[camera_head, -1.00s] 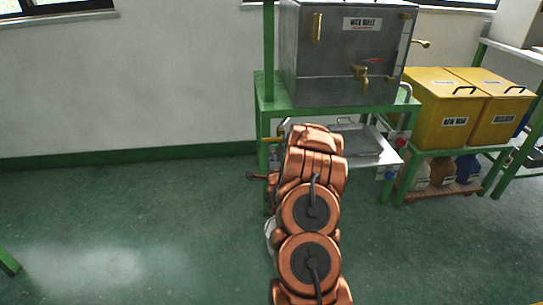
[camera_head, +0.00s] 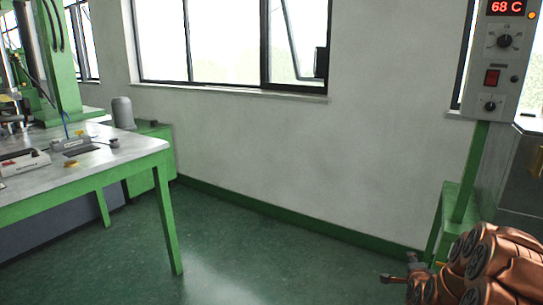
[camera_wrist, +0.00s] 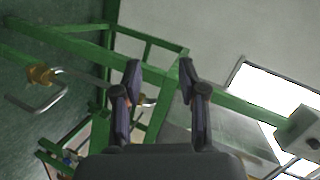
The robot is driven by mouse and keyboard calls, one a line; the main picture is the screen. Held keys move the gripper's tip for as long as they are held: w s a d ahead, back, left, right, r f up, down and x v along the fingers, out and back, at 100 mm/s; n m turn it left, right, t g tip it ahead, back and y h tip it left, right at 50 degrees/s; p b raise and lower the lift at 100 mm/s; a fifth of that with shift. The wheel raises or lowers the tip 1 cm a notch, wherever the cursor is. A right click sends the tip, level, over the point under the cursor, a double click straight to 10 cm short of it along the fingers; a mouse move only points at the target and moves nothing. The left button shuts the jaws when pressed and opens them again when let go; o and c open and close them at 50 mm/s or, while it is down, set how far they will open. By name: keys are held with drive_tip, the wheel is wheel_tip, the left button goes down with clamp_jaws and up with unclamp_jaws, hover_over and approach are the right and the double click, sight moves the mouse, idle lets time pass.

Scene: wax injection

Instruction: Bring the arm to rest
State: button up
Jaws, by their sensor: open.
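My copper-coloured arm (camera_head: 490,268) shows at the lower right of the head view, folded beside a green stand. My gripper (camera_wrist: 160,80) is in the wrist view, with its two dark fingers apart and nothing between them. Green frame bars and a grey metal surface show beyond the fingers, tilted in the picture. I cannot tell how far they are from the fingertips. The gripper cannot be made out in the head view.
A control box (camera_head: 499,62) reading 68 C stands on a green post (camera_head: 470,172) near my arm. A workbench (camera_head: 95,163) with machine parts is at left. The green floor (camera_head: 270,262) between is clear. A brass fitting (camera_wrist: 40,75) with a bent handle shows in the wrist view.

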drive_tip(key=s+a+r+n+g+y+p, duration=0.3)
drive_tip(key=s+a+r+n+p, duration=0.25)
drive_tip(key=a+r, duration=0.4)
drive_tip(key=s+a+r+n+g+y+p, duration=0.25)
drive_tip(key=s+a+r+n+p, duration=0.35)
drive_tip(key=a, duration=0.6)
drive_tip(key=s+a+r+n+g+p, duration=0.2)
drive_tip(key=s+r, duration=0.4)
drive_tip(key=s, duration=0.5)
drive_tip(key=s+a+r+n+g+p, duration=0.3)
drive_tip(key=s+r, duration=0.4)
drive_tip(key=s, duration=0.4)
drive_tip(key=s+a+r+n+g+p, duration=0.3)
drive_tip(key=s+a+r+g+p, duration=0.1)
drive_tip(key=s, duration=0.8)
wheel_tip(320, 180, up, 3)
drive_tip(key=shift+a+f+p, duration=0.15)
drive_tip(key=shift+a+p, duration=0.75)
drive_tip(key=shift+a, duration=0.25)
drive_tip(key=shift+d+y, duration=0.1)
drive_tip(key=shift+y, duration=0.15)
